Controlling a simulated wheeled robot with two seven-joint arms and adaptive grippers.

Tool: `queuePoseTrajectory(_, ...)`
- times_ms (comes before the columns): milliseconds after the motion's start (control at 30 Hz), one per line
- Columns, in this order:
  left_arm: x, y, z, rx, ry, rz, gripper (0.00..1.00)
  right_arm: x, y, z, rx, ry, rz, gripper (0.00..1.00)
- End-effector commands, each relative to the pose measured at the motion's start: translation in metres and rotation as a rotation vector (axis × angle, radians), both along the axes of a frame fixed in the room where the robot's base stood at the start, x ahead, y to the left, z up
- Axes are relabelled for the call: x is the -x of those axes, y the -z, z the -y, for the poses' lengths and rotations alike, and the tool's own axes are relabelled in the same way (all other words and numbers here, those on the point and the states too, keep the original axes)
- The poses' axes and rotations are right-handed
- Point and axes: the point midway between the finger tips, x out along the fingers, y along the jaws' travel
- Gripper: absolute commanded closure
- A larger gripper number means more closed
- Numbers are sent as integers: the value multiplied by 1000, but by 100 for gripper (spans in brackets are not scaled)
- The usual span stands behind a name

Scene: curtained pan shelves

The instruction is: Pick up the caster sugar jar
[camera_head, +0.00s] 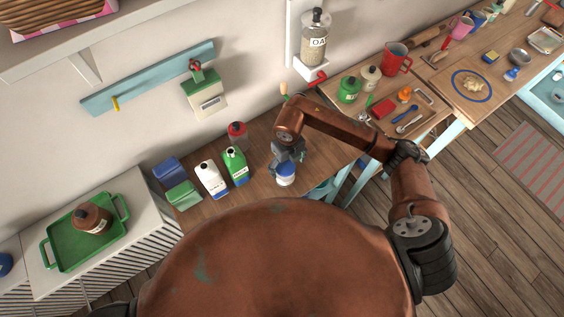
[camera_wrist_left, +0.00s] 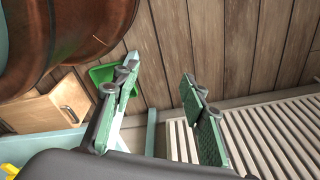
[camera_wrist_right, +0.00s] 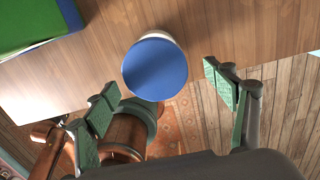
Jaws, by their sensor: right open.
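A white jar with a blue lid (camera_head: 285,179) stands near the front edge of the wooden counter; I cannot read a label that marks it as caster sugar. My right gripper (camera_head: 287,158) is just above and behind it in the head view, hiding part of its top. In the right wrist view the round blue lid (camera_wrist_right: 155,70) lies between the two spread fingers (camera_wrist_right: 159,80), with a gap on each side. The right gripper is open and holds nothing. My left gripper (camera_wrist_left: 160,73) is open and empty in the left wrist view, over floor and a slatted surface.
A white bottle (camera_head: 212,180), a green container (camera_head: 236,166) and a red-topped jar (camera_head: 237,135) stand left of the blue-lidded jar. Blue and green boxes (camera_head: 183,195) are farther left. A green tray (camera_head: 60,245) holds a brown jar (camera_head: 92,219). A dispenser (camera_head: 313,45) hangs behind.

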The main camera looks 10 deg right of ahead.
Motion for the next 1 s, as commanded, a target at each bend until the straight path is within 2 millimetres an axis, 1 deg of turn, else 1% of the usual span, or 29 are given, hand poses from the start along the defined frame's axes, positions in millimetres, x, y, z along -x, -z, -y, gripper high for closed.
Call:
queuePoseTrajectory(133,10,-2,-1,0,-2,-11,60,1,7,0,0,1,-3,23)
queuePoseTrajectory(300,27,-6,-1,-2,-7,-33,60,0,25,-2,-2,0,-4,23)
queuePoseTrajectory(433,35,-13,-2,-3,-8,-43,60,-1,37,-4,-2,1,-5,23)
queuePoseTrajectory(567,33,-24,-2,-3,-7,-41,60,-4,57,-7,-1,2,-6,23)
queuePoseTrajectory(600,30,-25,-2,-2,-7,-37,60,-4,63,-7,-3,1,-4,23)
queuePoseTrajectory(700,20,-27,-2,-2,-5,-25,60,-4,73,-6,-1,1,-3,23)
queuePoseTrajectory(833,10,-28,-1,-1,-2,-11,60,-5,78,-6,-2,-1,-1,23)
queuePoseTrajectory(1000,11,-28,-1,-1,-2,-12,60,-5,79,-6,-2,-1,-1,23)
